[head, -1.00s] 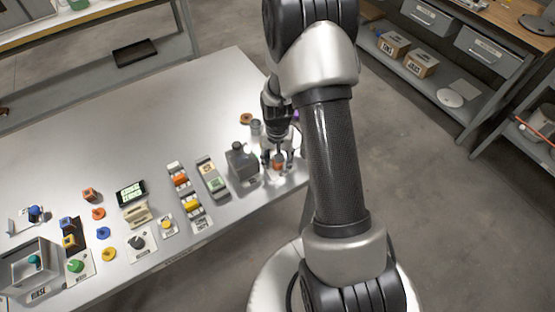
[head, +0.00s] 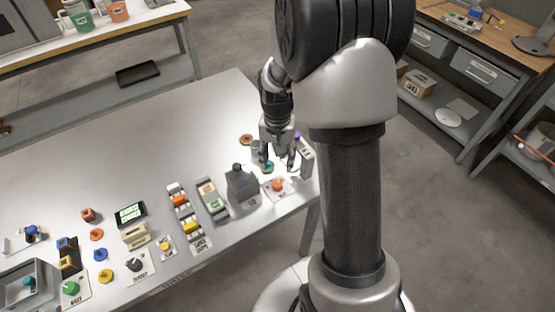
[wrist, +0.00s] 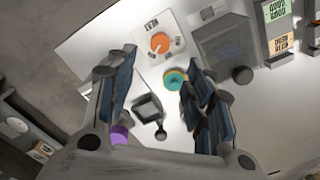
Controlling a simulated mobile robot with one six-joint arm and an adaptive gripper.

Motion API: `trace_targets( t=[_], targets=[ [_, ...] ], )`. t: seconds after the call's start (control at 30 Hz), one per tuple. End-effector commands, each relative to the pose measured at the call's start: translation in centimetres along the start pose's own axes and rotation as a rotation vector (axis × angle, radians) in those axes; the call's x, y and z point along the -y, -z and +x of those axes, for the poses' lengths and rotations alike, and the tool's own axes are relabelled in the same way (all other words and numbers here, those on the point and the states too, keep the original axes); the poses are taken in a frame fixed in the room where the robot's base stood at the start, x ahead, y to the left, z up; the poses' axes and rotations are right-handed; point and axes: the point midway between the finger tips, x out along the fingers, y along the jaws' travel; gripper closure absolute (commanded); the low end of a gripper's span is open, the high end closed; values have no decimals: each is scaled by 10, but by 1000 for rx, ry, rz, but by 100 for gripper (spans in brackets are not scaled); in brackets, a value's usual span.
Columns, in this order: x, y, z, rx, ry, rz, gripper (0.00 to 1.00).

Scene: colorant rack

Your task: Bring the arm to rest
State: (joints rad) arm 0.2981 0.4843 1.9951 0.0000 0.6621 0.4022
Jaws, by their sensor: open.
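My gripper (head: 279,158) is open and empty above the table's right end in the head view. In the wrist view its fingers (wrist: 157,95) stand wide apart with nothing between their pads. The orange knob (head: 277,185) on its white plate lies just below the gripper, apart from it; it also shows in the wrist view (wrist: 160,42). A teal ring-like piece (wrist: 174,79) lies near the right finger in the wrist view, partly hidden. My arm rises from the base and hides part of the table's right side.
A dark grey boxy device (head: 241,185) stands left of the orange knob. A rack of coloured blocks (head: 184,214), a green knob (head: 71,288) and other small items fill the table's front left. The table's back (head: 150,130) is clear. A shelf unit (head: 440,75) stands at right.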

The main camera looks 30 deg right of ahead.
Motion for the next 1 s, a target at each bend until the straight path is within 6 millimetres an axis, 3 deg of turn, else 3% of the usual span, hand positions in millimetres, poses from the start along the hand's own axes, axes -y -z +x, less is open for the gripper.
trace_targets(
  t=[0.3,0.37,0.47,0.57,0.8,1.0],
  targets=[
    [0,0,-1,-2,1,-2,52],
    [1,-2,-6,-7,3,-11,52],
    [6,-11,-30,-33,14,-48,52],
    [10,-29,-67,-73,30,-117,52],
    [10,-98,-150,-184,73,-321,52],
    [-5,-162,-191,-277,106,-488,52]
  ],
)
